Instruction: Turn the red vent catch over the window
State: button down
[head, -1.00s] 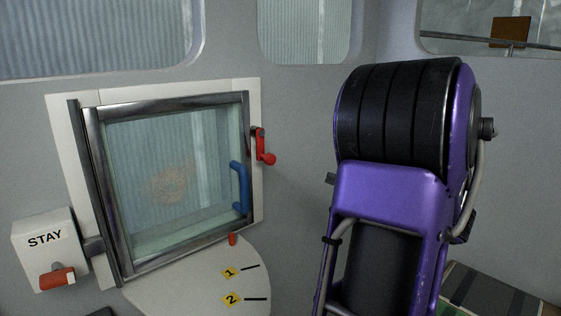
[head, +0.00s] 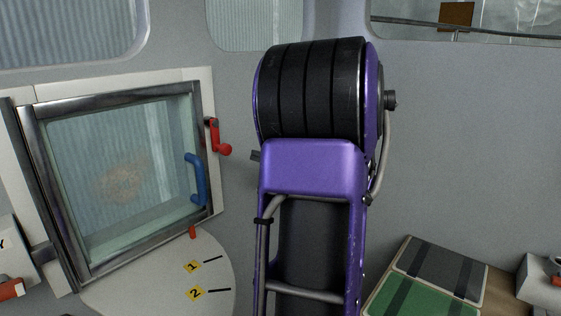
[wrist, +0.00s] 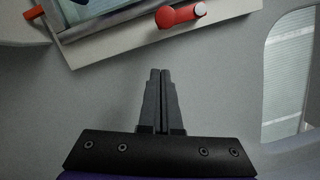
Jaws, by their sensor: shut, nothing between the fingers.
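A framed glass window (head: 120,165) stands at the left in the head view, with a blue handle (head: 196,180) on its right side. A red catch (head: 215,137) with a round knob sits on the white border right of the glass, its arm hanging down and slightly right. No red catch shows above this window. The red catch (wrist: 180,16) also shows at the top of the wrist view, beyond my gripper tips. My gripper (wrist: 160,72) is shut and empty, apart from the catch. In the head view my arm hides the gripper.
A small red pointer (head: 193,232) stands below the window by a white dial plate (head: 215,268) marked 1 and 2. A white box with a red lever (head: 12,288) is cut off at lower left. A bench with green and grey panels (head: 425,290) is at lower right.

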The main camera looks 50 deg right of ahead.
jog(key=a, duration=0.1)
jog(key=w+a+r, duration=0.1)
jog(key=a, duration=0.2)
jog(key=shift+w+r+p, duration=0.2)
jog(key=shift+r+p, duration=0.15)
jog(key=shift+f, duration=0.1)
jog(key=shift+a+m, duration=0.15)
jog(key=shift+m, duration=0.15)
